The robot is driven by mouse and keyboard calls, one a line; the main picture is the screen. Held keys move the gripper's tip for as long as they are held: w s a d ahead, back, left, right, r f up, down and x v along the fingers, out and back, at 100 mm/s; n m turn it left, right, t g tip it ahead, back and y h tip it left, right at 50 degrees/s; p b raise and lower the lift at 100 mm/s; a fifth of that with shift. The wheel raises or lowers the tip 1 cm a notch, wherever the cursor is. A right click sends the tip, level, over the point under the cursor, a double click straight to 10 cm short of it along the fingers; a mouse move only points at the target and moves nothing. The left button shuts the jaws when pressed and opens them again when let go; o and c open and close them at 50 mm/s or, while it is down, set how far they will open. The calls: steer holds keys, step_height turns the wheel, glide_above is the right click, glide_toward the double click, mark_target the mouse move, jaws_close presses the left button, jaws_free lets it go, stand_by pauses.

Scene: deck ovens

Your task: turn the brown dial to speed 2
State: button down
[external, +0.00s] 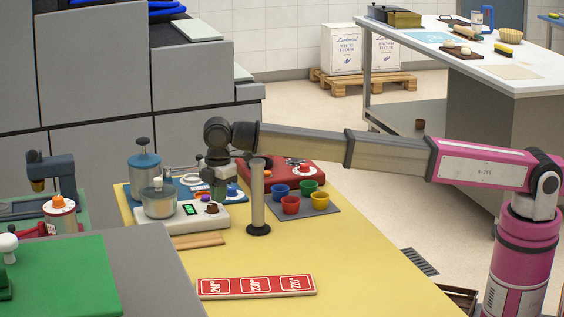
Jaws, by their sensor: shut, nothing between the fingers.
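The brown dial (212,208) sits on the right part of a white appliance (182,217) on the yellow table. The appliance also has a small display (190,210) with green on it, a purple knob (205,198) and a metal bowl (158,202). The dial's speed marks are too small to read. My gripper (221,197) points down, shut and empty, just above and to the right of the brown dial. I cannot tell whether the fingertips touch the dial or are behind it.
A grey post (258,196) on a black foot stands close to the right of my gripper. Several coloured cups (291,204) stand on a grey mat further right. A blue canister (145,174) is at the left. The yellow tabletop (330,255) is clear in front, beyond a red sign (256,286).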

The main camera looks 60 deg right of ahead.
steer(key=shift+s+a+f, duration=0.1)
steer(key=shift+s+f, duration=0.1)
steer(key=shift+f, duration=0.4)
steer(key=shift+s+a, duration=0.25)
steer(key=shift+s, duration=0.2)
steer(key=shift+d, duration=0.15)
steer(key=shift+s+d, duration=0.15)
steer(key=shift+d, duration=0.1)
steer(key=shift+w+r, duration=0.15)
steer(key=shift+r, duration=0.9)
steer(key=shift+w+r, duration=0.2)
steer(key=shift+r, duration=0.8)
steer(key=shift+w+r, duration=0.15)
steer(key=shift+r, duration=0.9)
